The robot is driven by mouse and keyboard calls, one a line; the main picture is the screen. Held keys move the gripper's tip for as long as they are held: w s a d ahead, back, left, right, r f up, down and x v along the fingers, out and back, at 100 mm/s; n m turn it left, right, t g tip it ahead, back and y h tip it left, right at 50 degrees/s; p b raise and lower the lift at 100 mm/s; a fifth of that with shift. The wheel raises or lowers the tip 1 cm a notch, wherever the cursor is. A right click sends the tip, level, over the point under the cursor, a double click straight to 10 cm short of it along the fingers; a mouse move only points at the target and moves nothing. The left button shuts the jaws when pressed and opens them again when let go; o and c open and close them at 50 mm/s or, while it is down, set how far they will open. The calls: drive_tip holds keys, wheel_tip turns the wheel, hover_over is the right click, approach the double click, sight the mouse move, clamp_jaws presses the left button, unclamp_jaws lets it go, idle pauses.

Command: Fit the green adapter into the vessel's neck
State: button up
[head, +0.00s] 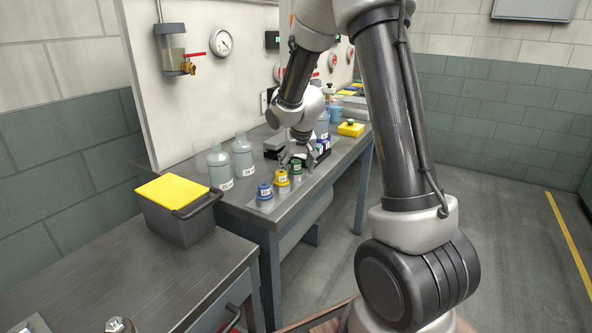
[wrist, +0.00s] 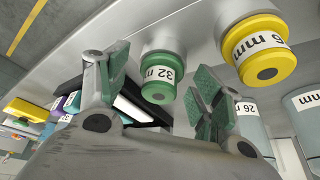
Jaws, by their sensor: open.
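The green adapter (wrist: 160,78), labelled "32 m…", lies between the two fingers of my gripper (wrist: 161,68) in the wrist view, with gaps at its sides. My gripper is open and not shut on it. In the head view my gripper (head: 292,157) is low over the bench, close to the green adapter (head: 297,168). Pale grey-blue bottles (head: 220,168) (head: 243,154) stand to the left, and another bottle (head: 322,125) stands behind my arm. I cannot tell which one is the vessel, and no open neck shows clearly.
A yellow adapter (head: 281,183) stands close beside the green one, with a blue adapter (head: 264,197) nearer the bench's front corner. A dark tray (head: 319,158) is just beyond my gripper. A yellow-lidded bin (head: 180,218) stands on the nearer bench.

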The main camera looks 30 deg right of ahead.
drive_tip(key=shift+w+f, duration=0.25)
drive_tip(key=shift+f, duration=0.35)
drive_tip(key=c, duration=1.1)
